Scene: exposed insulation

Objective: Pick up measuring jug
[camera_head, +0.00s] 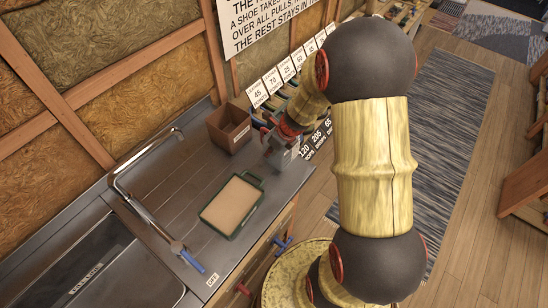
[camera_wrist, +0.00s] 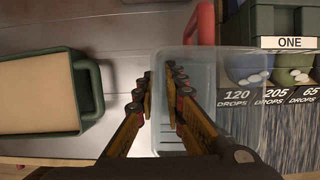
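A clear, box-like jug, which looks like the measuring jug (camera_wrist: 240,118), is below my gripper in the wrist view. A red handle-like part (camera_wrist: 206,22) shows at its far end. My gripper (camera_wrist: 161,74) is over the jug's left side, with its fingertips a small gap apart and nothing seen held between them. The left finger is near the jug's left edge and the right finger is over the jug; I cannot tell whether they touch it. In the head view, my gripper (camera_head: 270,127) is at the counter's far right corner, and the jug there is hard to make out.
A green-handled tray (camera_head: 233,205) with a tan top lies on the metal counter (camera_head: 172,170), left of the jug in the wrist view (camera_wrist: 40,92). A brown box (camera_head: 229,128) stands behind. Bins with number labels (camera_head: 305,150) are close on the right. A sink and tap are at left.

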